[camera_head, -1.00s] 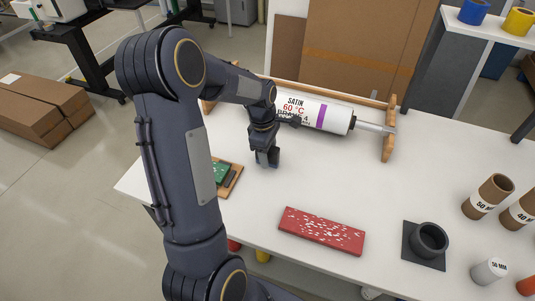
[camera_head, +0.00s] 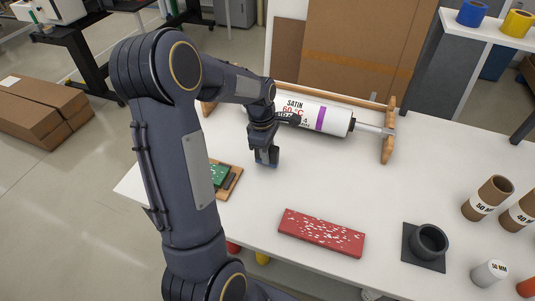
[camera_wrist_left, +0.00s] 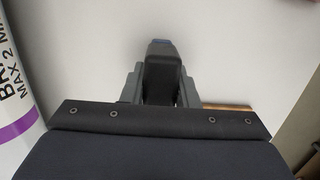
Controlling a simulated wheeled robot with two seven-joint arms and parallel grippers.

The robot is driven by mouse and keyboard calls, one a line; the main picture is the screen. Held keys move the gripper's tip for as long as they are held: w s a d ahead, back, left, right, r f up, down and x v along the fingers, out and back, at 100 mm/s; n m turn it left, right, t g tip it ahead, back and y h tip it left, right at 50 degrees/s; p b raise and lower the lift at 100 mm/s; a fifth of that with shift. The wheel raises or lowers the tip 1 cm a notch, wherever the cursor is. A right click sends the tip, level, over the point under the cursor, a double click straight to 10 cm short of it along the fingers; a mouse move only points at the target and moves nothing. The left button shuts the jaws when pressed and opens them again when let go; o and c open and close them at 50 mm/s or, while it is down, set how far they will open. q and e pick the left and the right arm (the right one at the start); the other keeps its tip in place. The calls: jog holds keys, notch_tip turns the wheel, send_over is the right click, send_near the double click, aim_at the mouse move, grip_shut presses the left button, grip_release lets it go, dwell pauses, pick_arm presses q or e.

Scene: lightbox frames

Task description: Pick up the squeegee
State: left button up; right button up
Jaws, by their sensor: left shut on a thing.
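My left gripper (camera_head: 266,160) is over the white table, in front of the white roll. It is shut on a dark piece with a blue end, which I take to be the squeegee (camera_wrist_left: 160,68). In the left wrist view the piece sits between the two grey fingers, its blue tip pointing away from the wrist. My right gripper is not in view.
The labelled roll (camera_head: 335,119) lies in a wooden stand (camera_head: 388,143) behind the gripper. A wooden board with green and dark pieces (camera_head: 236,186) lies to the left. A red speckled slab (camera_head: 321,234) and a dark ring (camera_head: 430,240) stand nearer. The table (camera_head: 330,180) is clear between.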

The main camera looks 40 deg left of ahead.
pick_arm(q)
jog(key=s+a+r, duration=0.3)
jog(key=s+r, duration=0.3)
jog(key=s+a+r+b, duration=0.1)
jog(key=s+a+r, duration=0.1)
jog(key=s+r, duration=0.3)
jog(key=shift+s+a+r+b, duration=0.3)
jog(key=shift+s+a+r, duration=0.1)
jog(key=shift+s, duration=0.5)
jog(key=o, duration=0.4)
jog(key=shift+c, duration=1.3)
jog(key=shift+w, duration=0.1)
